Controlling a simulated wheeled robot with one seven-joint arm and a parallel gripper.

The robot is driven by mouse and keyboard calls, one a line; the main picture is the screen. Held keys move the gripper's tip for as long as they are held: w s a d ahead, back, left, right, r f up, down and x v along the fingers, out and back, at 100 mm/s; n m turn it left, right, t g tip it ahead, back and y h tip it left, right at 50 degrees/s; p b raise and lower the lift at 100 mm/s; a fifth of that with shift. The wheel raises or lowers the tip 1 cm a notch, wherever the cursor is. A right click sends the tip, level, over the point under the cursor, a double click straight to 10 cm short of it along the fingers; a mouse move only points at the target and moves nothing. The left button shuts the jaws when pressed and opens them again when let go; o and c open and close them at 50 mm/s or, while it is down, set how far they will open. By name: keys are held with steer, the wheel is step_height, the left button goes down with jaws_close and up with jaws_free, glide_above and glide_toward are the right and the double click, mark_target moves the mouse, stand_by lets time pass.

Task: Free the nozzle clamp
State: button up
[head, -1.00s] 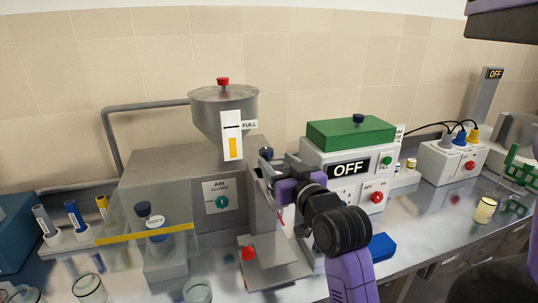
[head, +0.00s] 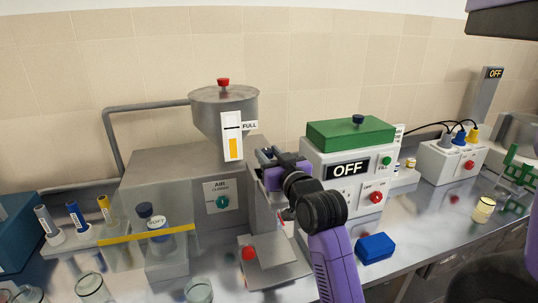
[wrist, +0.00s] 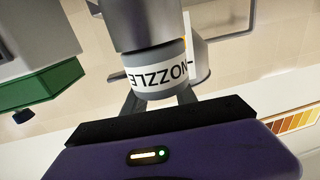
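My gripper (head: 268,156) is raised at the right side of the grey filling machine, just below and right of its hopper. In the wrist view its dark fingers (wrist: 159,102) are apart, one toward each side of a grey cylinder with a white band lettered NOZZLE (wrist: 160,76), which appears upside down. The band lies just beyond the fingers or partly between them; I cannot tell whether they touch it. No clamp can be made out separately.
The grey machine bears a hopper (head: 224,103) marked FULL and an AIR knob (head: 222,202). Right of my gripper stands a control box (head: 348,170) reading OFF, with a green top (head: 350,133). A blue block (head: 375,249) and glass jars (head: 92,288) stand on the bench.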

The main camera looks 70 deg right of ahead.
jaws_close()
steer(key=shift+d+f+b, duration=0.1)
steer(key=shift+b, duration=0.25)
steer(key=shift+s+n+t+y, duration=0.1)
steer(key=shift+n+t+y, duration=0.4)
steer(key=shift+y, duration=0.1)
steer(key=shift+b, duration=0.3)
steer(key=o, duration=1.1)
jaws_free()
steer(key=shift+c, duration=0.2)
